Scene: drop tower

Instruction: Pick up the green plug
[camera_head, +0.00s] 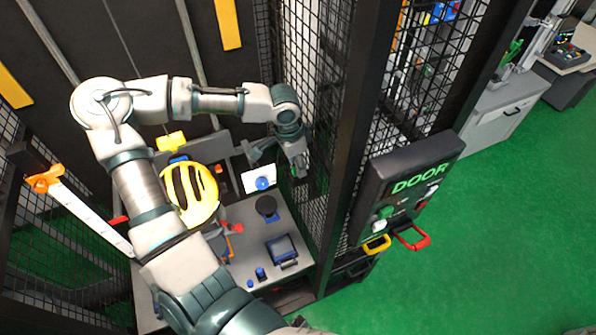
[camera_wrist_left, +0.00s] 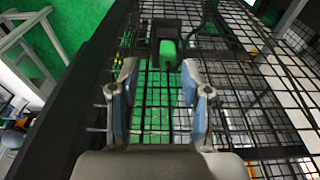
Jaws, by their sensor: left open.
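In the head view a small green patch (camera_head: 303,171) beside my gripper seems to be the same plug, mostly hidden. My left gripper (camera_head: 278,160) is in front of the mesh wall. In the left wrist view its two fingers (camera_wrist_left: 159,82) are apart with nothing between them. The plug is apart from the fingers. My right gripper is not seen.
Black mesh panels (camera_head: 312,90) and a dark post stand close to my left gripper. A DOOR control box (camera_head: 412,180) with yellow and red handles is on the right. Below is a grey worktop (camera_head: 245,215) with a yellow slotted disc (camera_head: 190,195) and blue parts.

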